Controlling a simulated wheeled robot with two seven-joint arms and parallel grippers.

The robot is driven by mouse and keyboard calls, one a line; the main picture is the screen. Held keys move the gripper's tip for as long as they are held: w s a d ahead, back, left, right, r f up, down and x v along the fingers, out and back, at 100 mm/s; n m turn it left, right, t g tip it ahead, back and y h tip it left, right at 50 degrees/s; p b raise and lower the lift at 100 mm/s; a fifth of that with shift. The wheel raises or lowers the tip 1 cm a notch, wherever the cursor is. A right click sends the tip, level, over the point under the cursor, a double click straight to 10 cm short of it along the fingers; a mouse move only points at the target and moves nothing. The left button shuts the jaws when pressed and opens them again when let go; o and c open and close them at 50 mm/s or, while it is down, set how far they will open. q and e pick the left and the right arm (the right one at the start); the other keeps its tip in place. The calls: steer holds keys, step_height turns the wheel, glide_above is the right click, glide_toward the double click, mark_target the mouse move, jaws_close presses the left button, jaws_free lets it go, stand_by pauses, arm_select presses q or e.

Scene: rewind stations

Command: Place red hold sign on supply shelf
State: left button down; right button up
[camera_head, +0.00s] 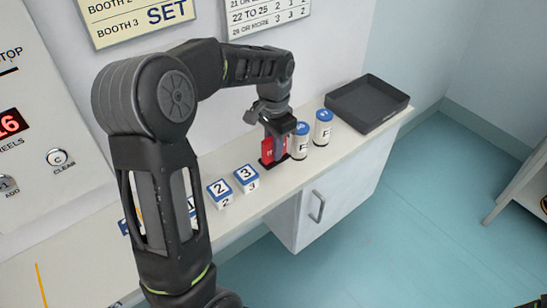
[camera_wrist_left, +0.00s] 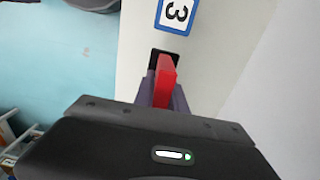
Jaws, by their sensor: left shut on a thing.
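The red hold sign (camera_head: 267,151) is upright at the white wall shelf, between the block marked 3 and two blue-lidded canisters. My left gripper (camera_head: 277,143) reaches down from above and is shut on it. In the left wrist view the red sign (camera_wrist_left: 166,80) shows between the fingers (camera_wrist_left: 163,88). A black piece (camera_wrist_left: 156,56) lies at its foot; I cannot tell whether it is the sign's base or a separate holder. The sign's face is mostly hidden by the fingers. The white shelf (camera_head: 345,150) runs along the wall. My right gripper is not in view.
Blue-and-white numbered blocks (camera_head: 246,178) stand in a row to the left. Two canisters (camera_head: 322,130) stand close on the right, then a black tray (camera_head: 367,103). A cabinet (camera_head: 325,203) is below the shelf. Bare shelf shows in front of the blocks.

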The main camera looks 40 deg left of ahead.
arm_select(q)
steer(key=shift+f, duration=1.9)
steer(key=shift+f, duration=0.2)
steer(key=c, duration=1.4)
jaws_free()
steer(key=shift+o, duration=0.2)
steer(key=shift+r, duration=0.15)
step_height(320, 180, up, 12)
steer(key=shift+r, duration=0.1)
